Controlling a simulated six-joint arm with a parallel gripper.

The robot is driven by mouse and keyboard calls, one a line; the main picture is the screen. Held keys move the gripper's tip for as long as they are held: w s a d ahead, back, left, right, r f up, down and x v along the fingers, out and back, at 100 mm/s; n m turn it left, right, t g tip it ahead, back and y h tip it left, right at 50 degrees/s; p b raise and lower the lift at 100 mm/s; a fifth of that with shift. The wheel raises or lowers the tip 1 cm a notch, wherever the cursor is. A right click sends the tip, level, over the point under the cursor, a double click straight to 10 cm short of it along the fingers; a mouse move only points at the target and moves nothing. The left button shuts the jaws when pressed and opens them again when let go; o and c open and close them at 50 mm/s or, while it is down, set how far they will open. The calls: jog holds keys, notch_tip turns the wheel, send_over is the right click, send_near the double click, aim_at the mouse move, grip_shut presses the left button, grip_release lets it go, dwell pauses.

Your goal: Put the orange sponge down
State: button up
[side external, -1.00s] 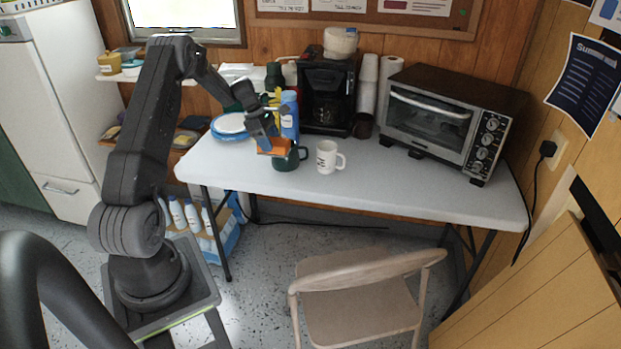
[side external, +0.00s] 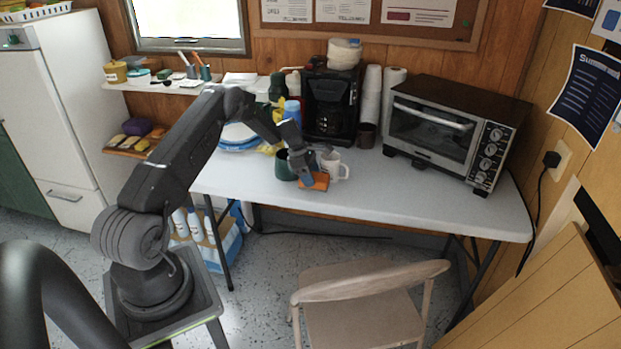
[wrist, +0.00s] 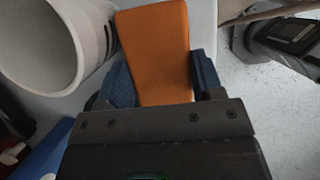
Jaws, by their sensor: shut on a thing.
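The orange sponge (side external: 318,182) is held at the end of my arm over the front part of the white table; the side view does not settle whether it touches the top. In the wrist view the sponge (wrist: 158,45) lies between my two blue fingers, which are shut on it. My gripper (side external: 308,174) is just in front of the white mug (side external: 333,166) and right of the dark green mug (side external: 284,167). The white mug also shows close on the left in the wrist view (wrist: 45,45).
The white table (side external: 420,200) is clear to the right along its front. A toaster oven (side external: 440,125) and a black coffee maker (side external: 330,105) stand at the back. A blue-capped bottle (side external: 292,112) and a plate (side external: 238,135) are behind my arm. A chair (side external: 370,290) stands in front.

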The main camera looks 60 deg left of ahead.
jog(key=shift+f, duration=0.55)
jog(key=shift+f, duration=0.1)
jog(key=o, duration=0.6)
